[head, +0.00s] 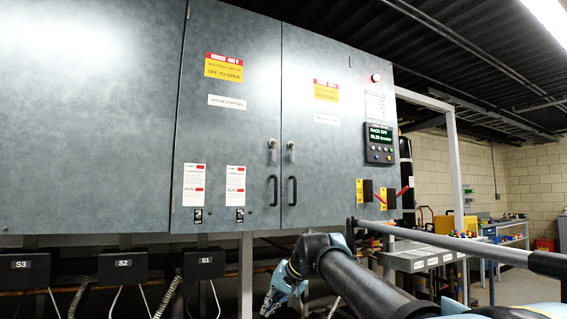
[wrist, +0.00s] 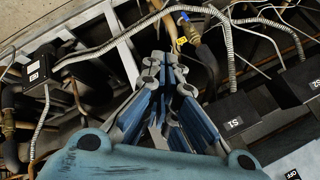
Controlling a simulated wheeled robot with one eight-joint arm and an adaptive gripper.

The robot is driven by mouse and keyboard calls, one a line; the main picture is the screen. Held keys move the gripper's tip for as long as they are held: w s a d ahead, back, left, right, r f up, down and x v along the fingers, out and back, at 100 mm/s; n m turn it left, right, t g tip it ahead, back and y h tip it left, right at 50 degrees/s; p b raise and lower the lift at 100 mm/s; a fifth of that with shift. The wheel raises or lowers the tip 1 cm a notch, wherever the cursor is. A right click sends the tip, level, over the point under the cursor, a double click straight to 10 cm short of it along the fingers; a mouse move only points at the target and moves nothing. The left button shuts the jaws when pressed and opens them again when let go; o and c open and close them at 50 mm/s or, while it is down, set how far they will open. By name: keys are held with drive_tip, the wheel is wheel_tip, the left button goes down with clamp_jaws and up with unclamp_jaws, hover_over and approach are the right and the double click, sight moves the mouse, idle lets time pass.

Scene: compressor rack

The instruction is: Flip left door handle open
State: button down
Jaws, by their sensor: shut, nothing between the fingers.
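The left door (head: 225,130) of the grey cabinet carries a black pull handle (head: 274,190) and a small silver latch handle (head: 272,151) near the centre seam. The right door (head: 325,150) has a matching latch handle (head: 291,151) and pull handle (head: 293,190). Both doors look closed. My gripper (head: 270,303) is low in the head view, below the cabinet and apart from the handles. In the wrist view my gripper (wrist: 158,135) has its fingers together with nothing between them. The handles are not visible in the wrist view.
Boxes marked S1 (head: 206,265), S2 (head: 123,267) and S3 (head: 25,269) hang below the cabinet. Conduits and pipes run around there. A railing (head: 460,243) crosses the lower right.

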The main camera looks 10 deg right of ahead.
drive_tip(key=w+r+m+t+y, duration=0.1)
drive_tip(key=w+r+m+t, duration=0.2)
drive_tip(key=r, duration=0.8)
drive_tip(key=w+r+m+t, duration=0.2)
drive_tip(key=w+r, duration=0.4)
drive_tip(key=r, duration=0.6)
drive_tip(key=m+t+h, duration=0.3)
drive_tip(key=m+t, duration=0.3)
drive_tip(key=m, duration=0.2)
approach(274, 151)
drive_tip(key=d+f, duration=0.3)
drive_tip(key=d, duration=0.1)
drive_tip(key=w, duration=0.3)
drive_tip(key=w+a, duration=0.1)
drive_tip(key=w, duration=0.6)
drive_tip(key=shift+a+r, duration=0.2)
drive_tip(key=shift+a, duration=0.2)
drive_tip(key=shift+s+d+m, duration=0.1)
drive_tip(key=shift+d+m, duration=0.1)
drive_tip(key=shift+m, duration=0.2)
